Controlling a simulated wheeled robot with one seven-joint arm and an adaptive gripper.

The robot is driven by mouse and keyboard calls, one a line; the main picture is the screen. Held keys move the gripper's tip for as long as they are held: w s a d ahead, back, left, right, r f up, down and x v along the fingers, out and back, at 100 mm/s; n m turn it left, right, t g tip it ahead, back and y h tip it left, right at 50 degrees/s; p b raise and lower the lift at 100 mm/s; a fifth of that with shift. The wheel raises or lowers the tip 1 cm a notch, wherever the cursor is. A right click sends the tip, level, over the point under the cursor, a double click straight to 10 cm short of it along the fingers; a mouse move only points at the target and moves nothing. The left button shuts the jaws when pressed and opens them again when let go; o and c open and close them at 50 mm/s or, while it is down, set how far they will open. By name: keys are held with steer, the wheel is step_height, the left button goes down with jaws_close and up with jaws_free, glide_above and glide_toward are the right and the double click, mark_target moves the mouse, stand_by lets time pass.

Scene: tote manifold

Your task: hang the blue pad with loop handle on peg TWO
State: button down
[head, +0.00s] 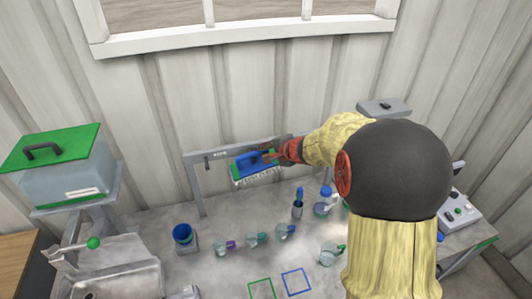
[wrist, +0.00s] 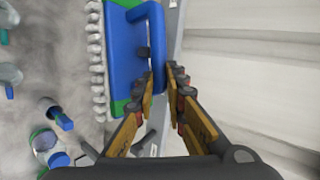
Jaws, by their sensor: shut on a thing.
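The blue pad (head: 252,167) has green ends, a white fringe along its lower edge and a loop handle. It hangs level in front of the grey rail (head: 196,175) at the back of the bench. My gripper (head: 278,156) is shut on its handle. In the wrist view the pad (wrist: 122,55) lies just beyond my fingertips (wrist: 160,84), and the blue loop handle (wrist: 157,35) runs between them. A dark peg and a small label show on the rail left of the pad. Peg TWO cannot be made out; the pad and gripper cover part of the rail.
A clear box with a green lid (head: 60,150) stands left. Green (head: 262,289) and blue (head: 296,282) square outlines mark the bench front. The wall is close behind the rail.

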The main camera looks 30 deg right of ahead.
steer(key=shift+w+d+f+p, duration=0.1)
steer(key=shift+w+d+p, duration=0.2)
steer(key=shift+w, duration=0.5)
steer(key=shift+w+d+f+p, duration=0.15)
steer(key=shift+w+p, duration=0.1)
steer(key=shift+w, duration=0.7)
steer(key=shift+w+d+b, duration=0.1)
steer(key=shift+b, duration=0.35)
steer(key=shift+w, duration=0.25)
steer(key=c, duration=2)
jaws_free()
steer(key=shift+d+f, duration=0.1)
steer(key=shift+o, duration=1.3)
steer(key=shift+o, duration=0.3)
steer(key=o, duration=0.7)
